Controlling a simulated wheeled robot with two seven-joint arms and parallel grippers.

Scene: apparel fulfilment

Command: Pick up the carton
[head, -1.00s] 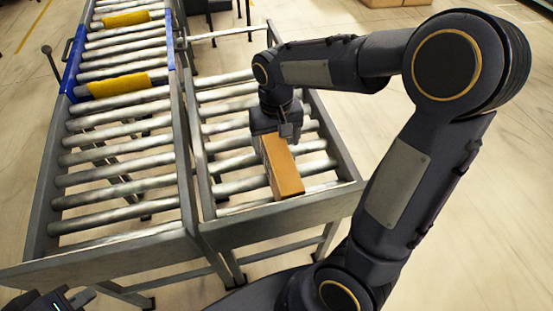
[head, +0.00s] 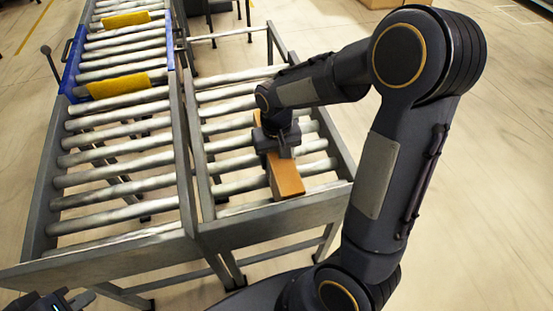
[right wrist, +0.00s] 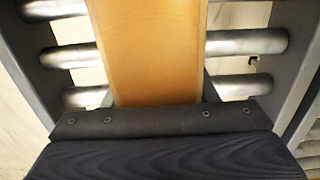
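An orange-brown carton (head: 286,179) lies lengthwise on the rollers of the right-hand conveyor section, near its front end. My right gripper (head: 280,155) is over the far part of the carton and hides it there. In the right wrist view the carton (right wrist: 157,50) runs up the middle, with dark finger edges at both its sides. Whether the fingers press on it cannot be seen. My left gripper (head: 62,300) is at the bottom left corner, away from the carton and partly cut off by the frame.
The left conveyor (head: 115,185) runs alongside, with a blue-sided part and two yellow pieces (head: 118,84) farther back. Metal side rails (head: 330,145) flank the carton's rollers. A brown box (head: 384,3) stands on the floor at the back. The rollers around the carton are bare.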

